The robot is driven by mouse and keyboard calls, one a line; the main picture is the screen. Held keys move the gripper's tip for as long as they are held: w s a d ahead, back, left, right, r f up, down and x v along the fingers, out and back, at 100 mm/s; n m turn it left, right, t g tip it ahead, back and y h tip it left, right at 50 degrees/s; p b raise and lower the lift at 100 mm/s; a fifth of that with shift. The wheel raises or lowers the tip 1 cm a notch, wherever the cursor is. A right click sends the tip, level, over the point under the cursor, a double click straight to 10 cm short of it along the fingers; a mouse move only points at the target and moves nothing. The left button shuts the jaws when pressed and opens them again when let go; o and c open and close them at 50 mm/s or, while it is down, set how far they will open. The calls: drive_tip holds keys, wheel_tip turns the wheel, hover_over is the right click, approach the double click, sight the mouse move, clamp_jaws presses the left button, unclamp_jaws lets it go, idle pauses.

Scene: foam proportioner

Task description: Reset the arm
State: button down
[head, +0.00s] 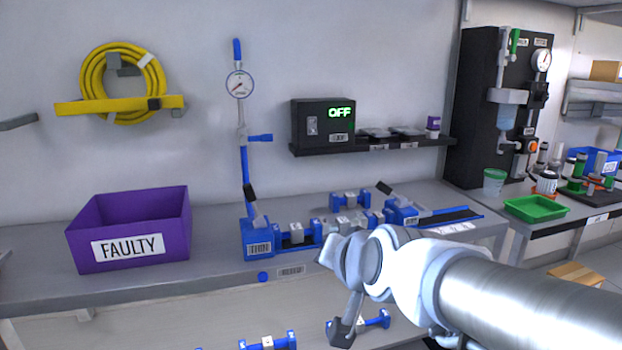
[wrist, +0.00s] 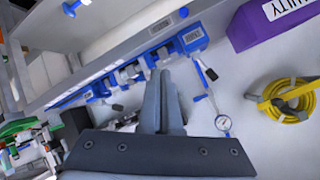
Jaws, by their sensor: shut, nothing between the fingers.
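My gripper (wrist: 163,76) shows in the wrist view with its two grey fingers together and nothing between them. Beyond the fingertips lies the bench with the blue fixture. In the head view my arm reaches in from the lower right and ends in front of the bench's front edge. It covers part of the bench's right side. The fingers are hard to make out there. The blue fixture (head: 258,240) sits on the bench (head: 215,268), with grey parts along it, and shows also in the wrist view (wrist: 192,40).
A purple FAULTY bin (head: 175,225) stands on the bench at left. A yellow hose (head: 92,75) and a gauge (head: 240,84) on a blue-handled pipe are at the wall. A black box (head: 310,122) reading OFF sits on a shelf. A green tray (head: 537,208) is at right.

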drive_tip(key=s+d+f+n+g+h, duration=0.2)
drive_tip(key=s+d+f+g, duration=0.1)
drive_tip(key=s+d, duration=0.4)
drive_tip(key=s+d+f+n+g+h, duration=0.1)
drive_tip(key=s+d+f+g, duration=0.15)
drive_tip(key=s+d, duration=0.45)
wheel_tip(320, 180, up, 23)
drive_tip(key=s+a+p, duration=0.2)
drive_tip(key=p, duration=2.1)
drive_tip(key=shift+a, duration=0.3)
drive_tip(key=shift+f, duration=0.1)
